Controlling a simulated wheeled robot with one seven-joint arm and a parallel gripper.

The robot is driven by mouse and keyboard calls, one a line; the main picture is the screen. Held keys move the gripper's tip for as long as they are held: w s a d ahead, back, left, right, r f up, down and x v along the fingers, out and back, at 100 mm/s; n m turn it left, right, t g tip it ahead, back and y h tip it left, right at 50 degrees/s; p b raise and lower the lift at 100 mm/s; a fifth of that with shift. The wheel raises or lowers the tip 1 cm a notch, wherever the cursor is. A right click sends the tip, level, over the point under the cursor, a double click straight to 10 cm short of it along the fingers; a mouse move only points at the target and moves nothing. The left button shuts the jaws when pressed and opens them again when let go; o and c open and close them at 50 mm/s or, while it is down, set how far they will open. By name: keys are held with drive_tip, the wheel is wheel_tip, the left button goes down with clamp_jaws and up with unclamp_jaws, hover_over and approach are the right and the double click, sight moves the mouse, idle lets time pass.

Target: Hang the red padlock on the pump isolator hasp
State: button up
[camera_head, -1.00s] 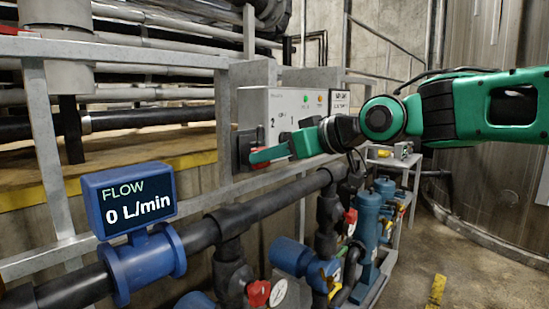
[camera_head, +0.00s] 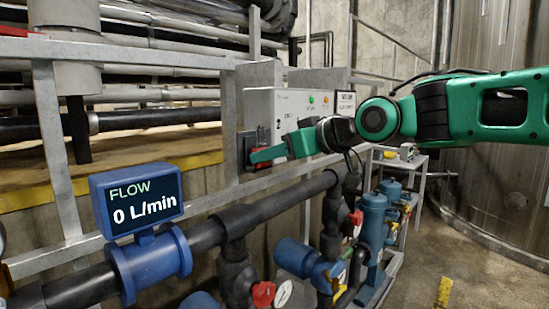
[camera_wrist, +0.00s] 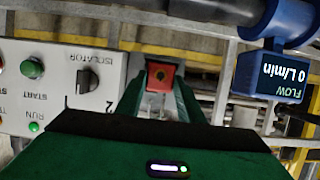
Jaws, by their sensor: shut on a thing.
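The red padlock (camera_wrist: 160,75) sits between the two green fingers of my gripper (camera_wrist: 160,86), which is shut on it. The gripper is at the left end of the grey isolator panel (camera_head: 300,105), close to a black part (camera_head: 246,146) there. I cannot tell whether that part is the hasp, or whether the padlock touches it. The shackle is not clear. The isolator knob (camera_wrist: 87,79) shows beside the gripper in the wrist view.
A blue flow meter reading 0 L/min (camera_head: 136,200) stands on the dark pipe (camera_head: 290,202) below the panel. A grey frame rail (camera_head: 205,205) runs under the gripper. Blue pump parts and red-handled valves (camera_head: 263,294) are lower. Open floor lies at the lower right.

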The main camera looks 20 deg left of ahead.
drive_tip(key=shift+w+a, duration=0.15)
drive_tip(key=shift+a, duration=0.1)
drive_tip(key=shift+f, duration=0.2)
idle(0.6)
drive_tip(key=o, duration=1)
drive_tip(key=shift+d, duration=0.1)
drive_tip(key=shift+c, duration=0.2)
drive_tip(key=v, duration=0.7)
